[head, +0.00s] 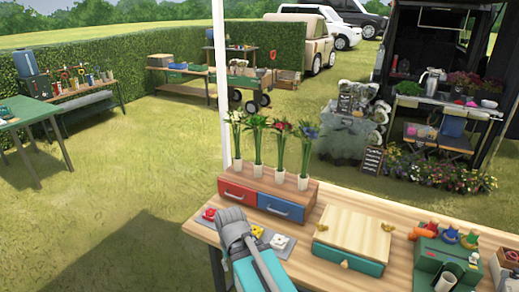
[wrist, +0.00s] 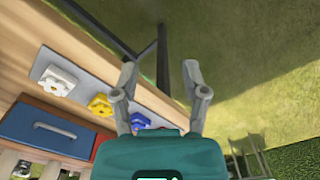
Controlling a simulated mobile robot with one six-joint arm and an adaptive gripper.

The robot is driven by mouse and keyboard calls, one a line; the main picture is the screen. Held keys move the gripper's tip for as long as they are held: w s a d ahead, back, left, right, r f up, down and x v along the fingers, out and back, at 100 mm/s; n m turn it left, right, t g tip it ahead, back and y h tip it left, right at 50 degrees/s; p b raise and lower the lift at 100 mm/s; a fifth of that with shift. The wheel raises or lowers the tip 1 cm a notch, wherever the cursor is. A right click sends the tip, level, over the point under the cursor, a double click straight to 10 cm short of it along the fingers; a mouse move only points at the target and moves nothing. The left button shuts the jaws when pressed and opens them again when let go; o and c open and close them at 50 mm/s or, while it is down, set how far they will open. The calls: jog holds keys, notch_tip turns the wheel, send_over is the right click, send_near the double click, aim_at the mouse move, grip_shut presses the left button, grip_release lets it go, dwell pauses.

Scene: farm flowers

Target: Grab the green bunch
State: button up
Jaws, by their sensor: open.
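Several flower bunches stand upright in a row on the wooden drawer box (head: 262,188) in the head view. A purple bunch (head: 306,145) is at the right end. My gripper (head: 235,222) is in front of the box, apart from the bunches. In the wrist view my gripper (wrist: 160,70) has its two fingers spread with nothing between them. No bunch is clearly visible in the wrist view.
The box has a red drawer (head: 237,193) and a blue drawer (head: 281,207). A grey strip (head: 286,249) with coloured pieces lies in front. A lidded wooden box (head: 352,232) and a green crate (head: 440,257) stand right. A white post (head: 221,80) rises behind.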

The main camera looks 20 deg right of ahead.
jog(key=shift+o, duration=0.6)
jog(key=m+t+h+p, duration=0.6)
jog(key=t+p, duration=0.2)
jog(key=t, duration=0.3)
send_near(258, 154)
jog(key=s+r, duration=0.2)
jog(key=shift+w+a+f, duration=0.15)
jog(key=shift+w+a, duration=0.05)
jog(key=shift+a, duration=0.25)
jog(key=shift+b+x, duration=2.05)
jog(key=shift+x, duration=2.25)
jog(key=shift+f, duration=0.15)
jog(key=shift+b+x, duration=1.35)
jog(key=shift+x, duration=1.2)
jog(key=shift+a+f, duration=0.1)
